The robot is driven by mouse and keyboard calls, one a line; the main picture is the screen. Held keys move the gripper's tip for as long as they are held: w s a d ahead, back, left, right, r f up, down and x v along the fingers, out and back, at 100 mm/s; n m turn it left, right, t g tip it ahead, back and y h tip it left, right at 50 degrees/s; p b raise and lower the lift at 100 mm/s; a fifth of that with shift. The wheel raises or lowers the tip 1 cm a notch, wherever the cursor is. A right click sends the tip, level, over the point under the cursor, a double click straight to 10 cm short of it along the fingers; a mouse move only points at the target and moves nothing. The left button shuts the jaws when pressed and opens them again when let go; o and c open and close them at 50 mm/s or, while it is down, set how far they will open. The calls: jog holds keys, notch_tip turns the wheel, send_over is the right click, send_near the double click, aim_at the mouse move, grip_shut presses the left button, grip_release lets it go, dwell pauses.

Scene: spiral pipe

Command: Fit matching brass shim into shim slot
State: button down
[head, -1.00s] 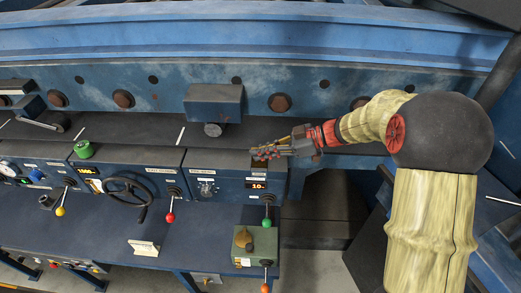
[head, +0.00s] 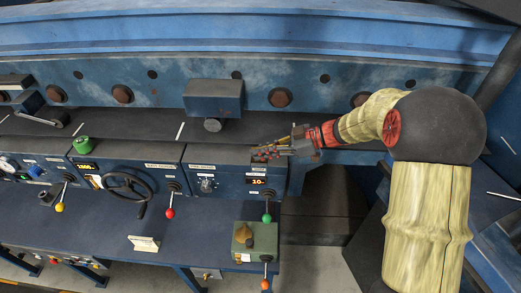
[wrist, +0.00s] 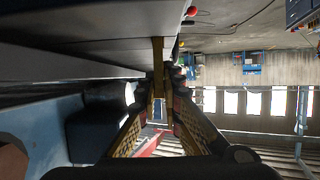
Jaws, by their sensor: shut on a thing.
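My gripper (head: 268,153) is at the right end of the control console, just above its top edge and the panel with the orange display. In the wrist view my gripper (wrist: 166,88) has its yellow-patterned fingers drawn together on a narrow brass strip, apparently the brass shim (wrist: 158,58). The strip points away from the wrist, and its far part lies along the edge of a grey surface. I cannot tell whether it touches that surface. In the head view the strip is too small to make out. I cannot identify the shim slot in either view.
A black handwheel (head: 127,190) and levers with yellow, red and green knobs stand in front. A blue block (head: 214,97) juts out above. A green box (head: 255,243) stands on the lower bench.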

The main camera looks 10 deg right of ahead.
jog(key=shift+f, duration=0.65)
jog(key=c, duration=1.9)
grip_release()
jog(key=shift+f, duration=0.1)
jog(key=v, duration=1.2)
